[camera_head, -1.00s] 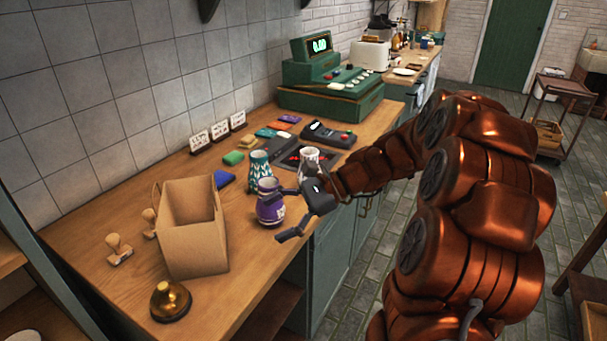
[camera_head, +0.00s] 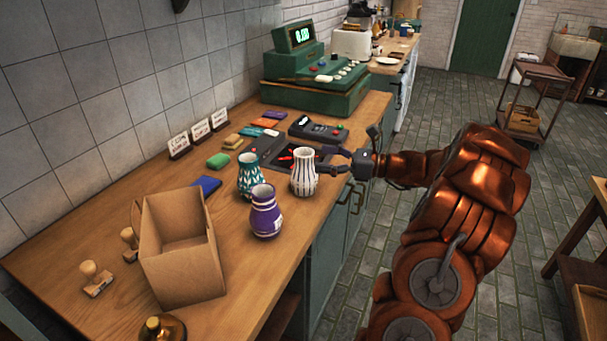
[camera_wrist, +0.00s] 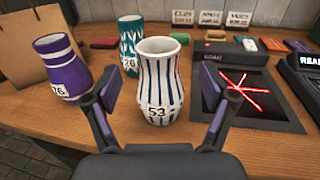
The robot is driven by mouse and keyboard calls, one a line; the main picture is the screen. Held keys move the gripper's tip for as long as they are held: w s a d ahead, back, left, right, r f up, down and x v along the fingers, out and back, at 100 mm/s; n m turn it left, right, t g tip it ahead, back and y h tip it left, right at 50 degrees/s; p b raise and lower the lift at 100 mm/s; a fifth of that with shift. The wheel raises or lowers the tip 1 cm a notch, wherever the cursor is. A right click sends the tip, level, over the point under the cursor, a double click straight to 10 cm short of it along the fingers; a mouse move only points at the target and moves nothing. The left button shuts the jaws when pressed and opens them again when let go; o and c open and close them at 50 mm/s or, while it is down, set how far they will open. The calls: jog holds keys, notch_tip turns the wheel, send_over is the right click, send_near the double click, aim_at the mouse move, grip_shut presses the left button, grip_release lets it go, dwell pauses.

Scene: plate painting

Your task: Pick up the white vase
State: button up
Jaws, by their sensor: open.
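The white vase (camera_head: 304,172) has dark vertical stripes and stands upright on the wooden counter, near its front edge. In the wrist view the white vase (camera_wrist: 160,85) shows the number 53 and stands centred just beyond the fingertips. My gripper (camera_head: 338,162) is open and empty, to the right of the vase in the head view. In the wrist view my gripper's (camera_wrist: 165,92) two fingers are spread to either side of the vase's near side, with no clear contact.
A purple vase (camera_head: 266,212) and a teal patterned vase (camera_head: 250,176) stand close left of the white one. A paper bag (camera_head: 182,255) is further left. A black pad with red marks (camera_wrist: 245,95) lies right of the vase. A green cash register (camera_head: 318,80) stands behind.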

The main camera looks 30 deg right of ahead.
aim_at(304, 172)
jog(key=p+x, duration=0.1)
jog(key=x, duration=0.4)
jog(key=shift+w+a+f, duration=0.15)
jog(key=shift+a, duration=0.15)
grip_shut()
dwell(0.5)
